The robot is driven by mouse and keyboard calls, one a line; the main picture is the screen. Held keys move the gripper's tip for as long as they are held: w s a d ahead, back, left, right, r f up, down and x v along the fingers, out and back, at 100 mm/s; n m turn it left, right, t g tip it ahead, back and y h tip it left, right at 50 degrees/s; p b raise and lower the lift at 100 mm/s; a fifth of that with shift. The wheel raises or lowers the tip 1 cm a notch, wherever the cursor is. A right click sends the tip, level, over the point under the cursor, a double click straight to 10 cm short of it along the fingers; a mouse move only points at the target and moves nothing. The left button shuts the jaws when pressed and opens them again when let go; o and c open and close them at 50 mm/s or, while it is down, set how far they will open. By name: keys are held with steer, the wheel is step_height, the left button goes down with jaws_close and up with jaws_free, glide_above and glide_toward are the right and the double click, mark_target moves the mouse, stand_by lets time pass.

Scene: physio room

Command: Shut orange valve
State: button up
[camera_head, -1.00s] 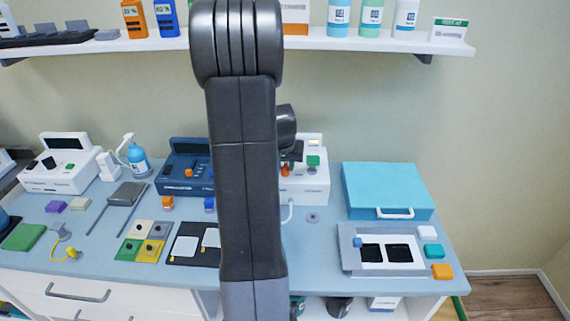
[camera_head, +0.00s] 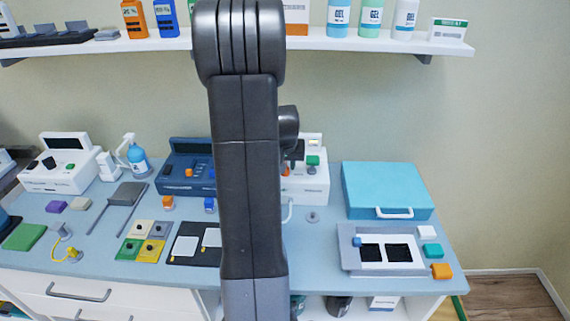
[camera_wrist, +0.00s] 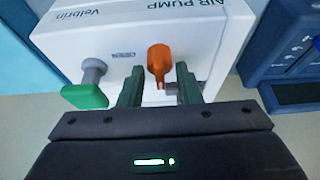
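The orange valve (camera_wrist: 159,62) is a rounded lever on the front of the white air pump (camera_wrist: 210,30) in the wrist view. My gripper (camera_wrist: 159,82) is open, with one dark green finger on each side of the lever. Gaps show between the lever and both fingers, so it does not look gripped. In the head view the pump (camera_head: 312,182) stands at the back of the counter, partly behind my arm. The orange valve and my fingertips are hidden or unclear there.
A green knob on a grey stem (camera_wrist: 85,95) sticks out beside the valve, left of my fingers. A dark blue device (camera_wrist: 285,50) stands close by on the right. A turquoise case (camera_head: 385,185) is right of the pump. A shelf (camera_head: 380,42) with bottles runs above.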

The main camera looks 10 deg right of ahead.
steer(key=shift+r, duration=0.1)
steer(key=b+v, duration=0.1)
steer(key=v, duration=1.2)
steer(key=shift+r+b, duration=0.3)
steer(key=shift+r, duration=0.05)
steer(key=p+x, duration=0.1)
steer(key=x, duration=1.3)
steer(key=shift+s+p, duration=0.2)
steer(key=shift+p, duration=0.15)
